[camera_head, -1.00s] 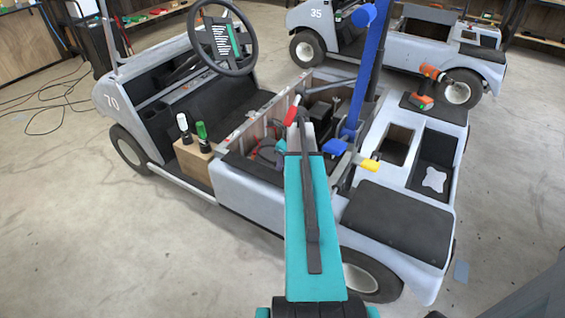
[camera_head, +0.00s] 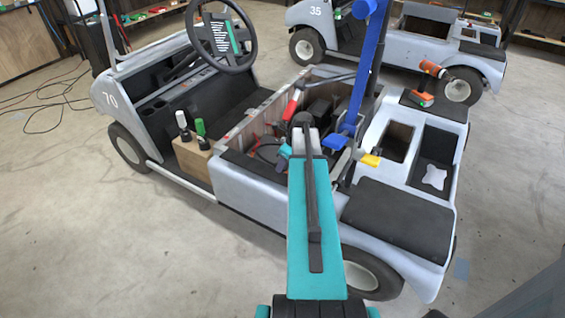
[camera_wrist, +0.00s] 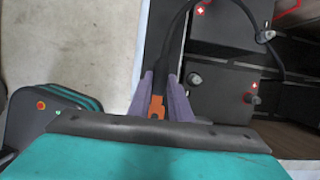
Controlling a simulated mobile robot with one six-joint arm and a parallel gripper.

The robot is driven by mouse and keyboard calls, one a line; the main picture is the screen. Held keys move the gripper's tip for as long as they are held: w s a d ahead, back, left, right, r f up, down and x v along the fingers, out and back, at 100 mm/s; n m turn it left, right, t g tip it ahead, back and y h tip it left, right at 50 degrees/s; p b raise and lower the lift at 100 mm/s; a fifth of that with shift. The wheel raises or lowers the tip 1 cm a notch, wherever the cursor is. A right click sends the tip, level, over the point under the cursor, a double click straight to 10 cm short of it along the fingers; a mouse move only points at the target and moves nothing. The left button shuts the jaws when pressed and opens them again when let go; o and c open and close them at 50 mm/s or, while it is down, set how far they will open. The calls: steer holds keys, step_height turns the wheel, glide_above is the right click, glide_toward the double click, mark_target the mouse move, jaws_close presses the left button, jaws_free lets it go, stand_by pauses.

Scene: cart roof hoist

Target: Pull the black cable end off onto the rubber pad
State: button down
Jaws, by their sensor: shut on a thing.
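My gripper (camera_wrist: 160,95) shows its two purple fingers in the wrist view. It is shut on the black cable end, with an orange, copper-looking piece (camera_wrist: 157,107) between the fingers. The black cable (camera_wrist: 279,62) runs up from the fingers, arcs over the dark batteries and comes down on their right side. The held end is over a black strip (camera_wrist: 164,35) at the bay's edge; I cannot tell whether they touch. A similar dark strip, which may be the rubber pad, lies along the bay's near edge in the head view (camera_head: 250,167).
Grey battery posts (camera_wrist: 194,79) stand close to the fingers' right. A blue hoist post (camera_head: 362,70) rises beside the bay. A drill (camera_head: 428,82) rests on the cart's rear. Two bottle-like tools (camera_head: 200,130) stand on a wooden box (camera_head: 193,157).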

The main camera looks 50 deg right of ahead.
steer(key=shift+f+b, duration=0.5)
steer(key=shift+f, duration=1.4)
steer(key=c, duration=1.5)
jaws_free()
steer(key=shift+c, duration=0.2)
steer(key=shift+r, duration=0.15)
steer(key=shift+b+v, duration=0.4)
steer(key=shift+v, duration=3.2)
steer(key=shift+s, duration=0.1)
